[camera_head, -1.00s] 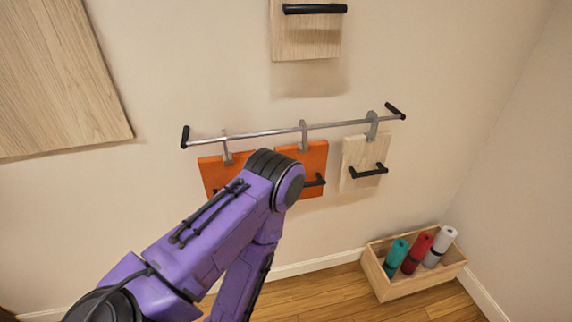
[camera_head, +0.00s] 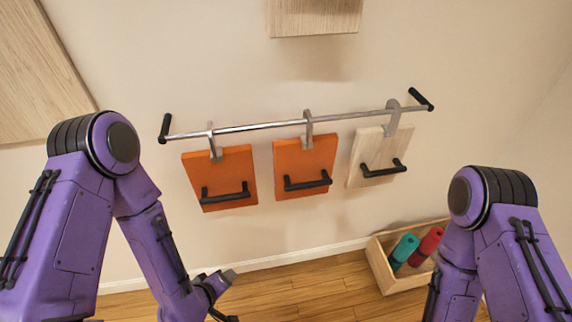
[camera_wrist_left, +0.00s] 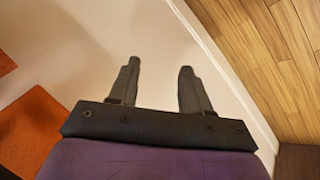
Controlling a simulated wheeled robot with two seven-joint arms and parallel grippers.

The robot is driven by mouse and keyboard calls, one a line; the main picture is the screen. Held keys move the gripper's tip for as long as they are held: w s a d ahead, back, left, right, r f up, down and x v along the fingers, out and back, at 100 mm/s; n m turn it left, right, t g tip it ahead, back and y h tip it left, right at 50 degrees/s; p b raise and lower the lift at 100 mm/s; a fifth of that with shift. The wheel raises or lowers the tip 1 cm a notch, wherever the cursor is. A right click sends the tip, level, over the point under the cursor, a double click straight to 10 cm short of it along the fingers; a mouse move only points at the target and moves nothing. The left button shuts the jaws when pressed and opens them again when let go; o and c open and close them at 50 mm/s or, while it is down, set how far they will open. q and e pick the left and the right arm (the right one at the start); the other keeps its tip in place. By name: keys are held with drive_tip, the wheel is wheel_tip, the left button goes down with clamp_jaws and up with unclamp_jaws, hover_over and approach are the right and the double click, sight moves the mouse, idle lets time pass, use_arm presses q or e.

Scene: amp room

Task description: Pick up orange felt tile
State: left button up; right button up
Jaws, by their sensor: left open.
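Two orange felt tiles hang by grey hooks from a metal rail (camera_head: 260,127) on the wall, the left orange tile (camera_head: 222,172) and the middle orange tile (camera_head: 303,158). Each has a black bar handle near its lower edge. My left gripper (camera_head: 230,297) is low in the head view, below the left tile and apart from it, partly cut off by the frame edge. In the left wrist view its two fingers (camera_wrist_left: 158,85) are apart with nothing between them. Orange surfaces show at that view's left edge (camera_wrist_left: 28,128). My right gripper is out of view; only its arm shows.
A pale wooden tile (camera_head: 370,146) with a black handle hangs at the rail's right. Another wooden panel (camera_head: 315,14) is above. A wooden crate (camera_head: 392,288) with rolled mats (camera_head: 402,250) stands on the floor at right, partly behind my right arm. The wall below the tiles is clear.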

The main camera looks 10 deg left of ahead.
use_arm(q)
drive_tip(key=w+d+r+n+t+h, duration=0.2)
drive_tip(key=w+d+r+t+h, duration=0.1)
drive_tip(key=w+d+r, duration=0.35)
drive_tip(key=n+t+h+b, duration=0.1)
drive_tip(key=t+h, duration=0.2)
drive_tip(key=h, duration=0.2)
approach(302, 188)
drive_tip(key=p+x, duration=0.1)
drive_tip(key=x, duration=1)
drive_tip(key=shift+w+d, duration=0.1)
clamp_jaws()
